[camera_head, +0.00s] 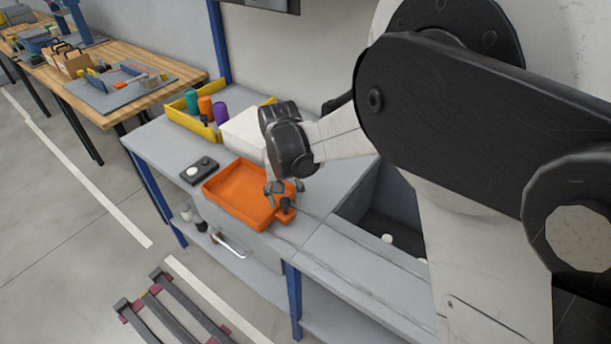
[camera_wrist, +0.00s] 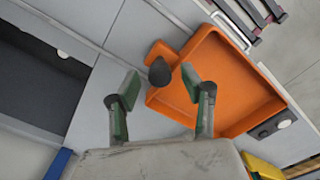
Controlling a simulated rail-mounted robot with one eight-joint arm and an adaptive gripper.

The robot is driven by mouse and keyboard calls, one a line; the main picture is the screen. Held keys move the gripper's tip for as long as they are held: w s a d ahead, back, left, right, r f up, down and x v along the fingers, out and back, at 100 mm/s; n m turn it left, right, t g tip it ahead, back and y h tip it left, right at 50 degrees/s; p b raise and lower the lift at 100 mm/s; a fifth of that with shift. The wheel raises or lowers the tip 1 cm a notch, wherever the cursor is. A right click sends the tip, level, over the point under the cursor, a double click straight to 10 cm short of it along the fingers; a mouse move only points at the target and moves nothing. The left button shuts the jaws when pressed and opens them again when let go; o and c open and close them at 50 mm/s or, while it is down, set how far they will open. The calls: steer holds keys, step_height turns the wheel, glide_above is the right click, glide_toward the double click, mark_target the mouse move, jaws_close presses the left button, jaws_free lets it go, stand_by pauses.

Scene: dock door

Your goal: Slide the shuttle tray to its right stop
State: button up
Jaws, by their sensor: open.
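The shuttle tray (camera_head: 240,190) is a shallow orange tray on the grey bench top. It has a small tab at its right end with a dark upright knob (camera_head: 285,206). The wrist view also shows the tray (camera_wrist: 225,75) and the knob (camera_wrist: 159,72). My gripper (camera_head: 284,188) is over the tray's right end, by the knob. Its two fingers (camera_wrist: 158,92) are apart, with the knob just ahead of the gap between them and nothing gripped. I cannot tell whether a finger touches the knob. No right stop can be made out clearly.
A dark box with a white button (camera_head: 199,170) lies left of the tray. A yellow bin (camera_head: 176,115) with colored cylinders and a white box (camera_head: 247,130) stand behind. A dark recess (camera_head: 395,215) opens to the right. Bare bench top (camera_head: 325,205) lies between tray and recess.

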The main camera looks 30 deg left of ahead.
steer(key=shift+f, duration=0.65)
steer(key=shift+c, duration=0.5)
jaws_close()
